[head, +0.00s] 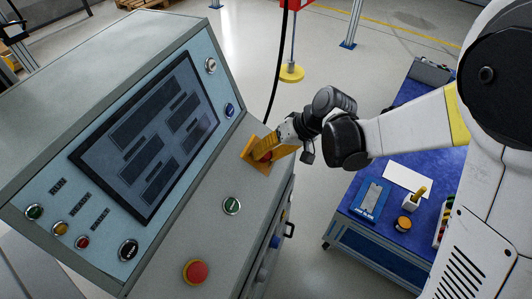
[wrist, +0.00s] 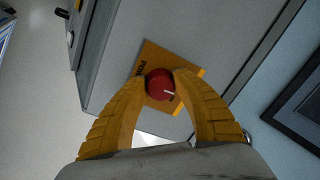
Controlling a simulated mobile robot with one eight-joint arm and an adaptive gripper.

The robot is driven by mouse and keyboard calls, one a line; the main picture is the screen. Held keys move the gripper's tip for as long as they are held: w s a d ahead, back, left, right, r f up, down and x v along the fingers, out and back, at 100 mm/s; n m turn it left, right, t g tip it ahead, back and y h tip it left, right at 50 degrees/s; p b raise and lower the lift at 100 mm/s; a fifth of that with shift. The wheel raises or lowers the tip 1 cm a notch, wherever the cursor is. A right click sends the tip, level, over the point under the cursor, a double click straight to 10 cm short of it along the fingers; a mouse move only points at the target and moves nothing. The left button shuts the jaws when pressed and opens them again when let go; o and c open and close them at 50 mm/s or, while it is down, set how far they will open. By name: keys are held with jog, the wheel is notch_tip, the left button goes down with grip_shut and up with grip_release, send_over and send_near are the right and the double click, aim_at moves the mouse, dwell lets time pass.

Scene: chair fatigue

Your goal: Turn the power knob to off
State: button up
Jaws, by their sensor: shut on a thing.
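The power knob (wrist: 160,84) is a round red knob with a white pointer line, on a yellow plate (wrist: 146,58) with dark lettering partly covered. In the wrist view my gripper (wrist: 161,80) has its two yellow fingers shut on the knob, one on each side. The white line points toward the right finger. In the head view the yellow plate (head: 251,146) is on the sloped panel at the right side of the grey console, and my gripper (head: 266,155) reaches it from the right. The knob is mostly hidden by the fingers there.
A blue table (head: 385,225) with a clipboard, paper and small containers stands at the right. A black cable (head: 276,75) hangs behind my gripper.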

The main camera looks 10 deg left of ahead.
jog(key=n, duration=0.5)
jog(key=shift+d+h, duration=0.1)
jog(key=shift+h, duration=0.2)
dwell(0.4)
jog(key=o, duration=1.2)
jog(key=shift+w, duration=0.1)
jog(key=v, duration=1.2)
